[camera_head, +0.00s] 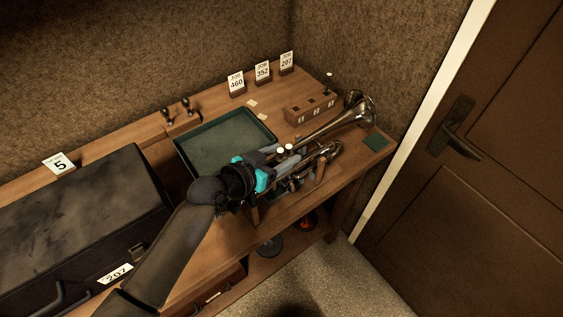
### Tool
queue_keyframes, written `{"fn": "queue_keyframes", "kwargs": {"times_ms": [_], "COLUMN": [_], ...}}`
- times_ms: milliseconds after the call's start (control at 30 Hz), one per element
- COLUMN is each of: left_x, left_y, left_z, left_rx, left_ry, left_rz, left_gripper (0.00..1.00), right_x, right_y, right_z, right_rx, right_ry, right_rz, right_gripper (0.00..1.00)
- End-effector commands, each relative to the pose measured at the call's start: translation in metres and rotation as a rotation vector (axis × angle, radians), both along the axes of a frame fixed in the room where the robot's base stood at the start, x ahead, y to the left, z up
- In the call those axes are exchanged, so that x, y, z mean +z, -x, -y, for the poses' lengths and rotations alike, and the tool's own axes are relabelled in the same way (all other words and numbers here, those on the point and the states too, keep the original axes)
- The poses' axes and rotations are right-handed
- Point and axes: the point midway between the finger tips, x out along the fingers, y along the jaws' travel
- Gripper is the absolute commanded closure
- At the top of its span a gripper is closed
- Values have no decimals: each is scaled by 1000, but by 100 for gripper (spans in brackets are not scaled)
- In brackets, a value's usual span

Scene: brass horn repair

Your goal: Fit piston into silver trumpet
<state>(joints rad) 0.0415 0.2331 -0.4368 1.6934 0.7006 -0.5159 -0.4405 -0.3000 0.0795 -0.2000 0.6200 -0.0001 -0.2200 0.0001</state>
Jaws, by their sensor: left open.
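The silver trumpet (340,124) lies on the right part of the wooden bench, its flared end toward the back right. My left gripper (296,161) is open over the trumpet's near, valve end and hides part of it. Two pale round caps (284,150) show beside the fingers; I cannot tell whether they belong to seated pistons. A wooden block (310,108) with several slots stands behind the trumpet. A small pale-topped piece, perhaps a piston (329,79), stands at the block's far end. My right gripper is out of view.
A green-lined tray (222,143) lies left of the trumpet. A black case (80,225) fills the left bench. Job cards (262,72) stand at the back. A green pad (376,142) lies at the right end. A door (480,160) is at right.

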Motion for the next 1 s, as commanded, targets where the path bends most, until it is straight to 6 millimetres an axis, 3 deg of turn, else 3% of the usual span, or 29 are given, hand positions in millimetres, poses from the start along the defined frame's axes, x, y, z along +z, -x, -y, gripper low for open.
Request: {"fn": "queue_keyframes", "kwargs": {"times_ms": [367, 1000], "left_x": [8, 50], "left_y": [9, 92], "left_z": [-10, -77], "left_rx": [2, -1], "left_ry": [1, -1], "left_rz": [6, 1], "left_gripper": [41, 41], "right_x": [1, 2], "right_y": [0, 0], "right_z": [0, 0], "right_rx": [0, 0], "right_ry": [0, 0], "right_rz": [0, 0], "right_gripper": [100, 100]}}
